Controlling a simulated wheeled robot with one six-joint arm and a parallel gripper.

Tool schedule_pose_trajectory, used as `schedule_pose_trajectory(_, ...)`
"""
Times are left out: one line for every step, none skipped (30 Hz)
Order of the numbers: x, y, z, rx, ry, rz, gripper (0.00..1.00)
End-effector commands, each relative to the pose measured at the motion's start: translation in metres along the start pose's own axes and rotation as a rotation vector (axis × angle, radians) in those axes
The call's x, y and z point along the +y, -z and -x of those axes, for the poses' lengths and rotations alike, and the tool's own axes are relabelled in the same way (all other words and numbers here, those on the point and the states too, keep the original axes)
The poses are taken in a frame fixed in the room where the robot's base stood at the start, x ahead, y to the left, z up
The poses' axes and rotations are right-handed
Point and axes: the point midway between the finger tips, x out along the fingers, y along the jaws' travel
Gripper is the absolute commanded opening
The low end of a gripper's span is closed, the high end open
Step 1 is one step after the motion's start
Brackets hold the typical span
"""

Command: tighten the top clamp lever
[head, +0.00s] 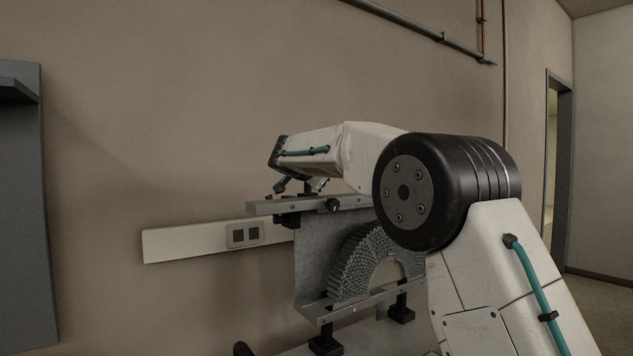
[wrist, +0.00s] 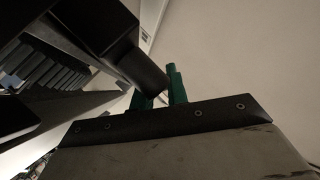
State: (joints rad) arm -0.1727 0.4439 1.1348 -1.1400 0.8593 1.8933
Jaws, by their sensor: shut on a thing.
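The top clamp (head: 275,207) is a grey bar across the top of the lattice specimen (head: 362,262), a grey arch of many small cells against a flat grey sheet. My gripper (head: 300,188) is just above this bar; its fingertips are small and partly hidden in the head view. In the wrist view, my gripper's green fingers (wrist: 160,90) are shut around the end of a thick black bar, the clamp lever (wrist: 118,45), which comes in from the upper left. The exact contact is dark and partly hidden.
A lower clamp bar (head: 345,308) on black feet (head: 325,342) holds the specimen's bottom. A dark knob (head: 333,205) sits on the top bar. Behind are the wall and a white strip with sockets (head: 190,243). A grey panel (head: 28,220) stands far left.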

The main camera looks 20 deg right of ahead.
Motion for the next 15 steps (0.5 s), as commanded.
schedule_pose_trajectory(0.0013, -0.0027, 0.0002, 0.025, -0.040, -0.013, 0.00)
schedule_pose_trajectory(0.0021, -0.0019, 0.0003, 0.042, -0.064, -0.024, 0.00)
schedule_pose_trajectory(0.0036, -0.0015, 0.0012, 0.064, -0.095, -0.036, 0.00)
schedule_pose_trajectory(0.0043, -0.0006, 0.0021, 0.079, -0.116, -0.046, 0.00)
schedule_pose_trajectory(0.0054, -0.0006, 0.0020, 0.091, -0.134, -0.054, 0.00)
schedule_pose_trajectory(0.0063, 0.0004, 0.0026, 0.105, -0.154, -0.062, 0.00)
schedule_pose_trajectory(0.0070, 0.0011, 0.0030, 0.112, -0.164, -0.066, 0.00)
schedule_pose_trajectory(0.0075, 0.0017, 0.0034, 0.118, -0.172, -0.070, 0.00)
schedule_pose_trajectory(0.0080, 0.0023, 0.0037, 0.122, -0.178, -0.072, 0.00)
schedule_pose_trajectory(0.0081, 0.0025, 0.0037, 0.123, -0.179, -0.073, 0.00)
schedule_pose_trajectory(0.0082, 0.0026, 0.0038, 0.123, -0.179, -0.073, 0.00)
schedule_pose_trajectory(0.0083, 0.0026, 0.0037, 0.123, -0.179, -0.073, 0.00)
schedule_pose_trajectory(0.0083, 0.0026, 0.0037, 0.123, -0.179, -0.073, 0.00)
schedule_pose_trajectory(0.0083, 0.0026, 0.0037, 0.123, -0.179, -0.073, 0.00)
schedule_pose_trajectory(0.0083, 0.0027, 0.0037, 0.122, -0.178, -0.073, 0.21)
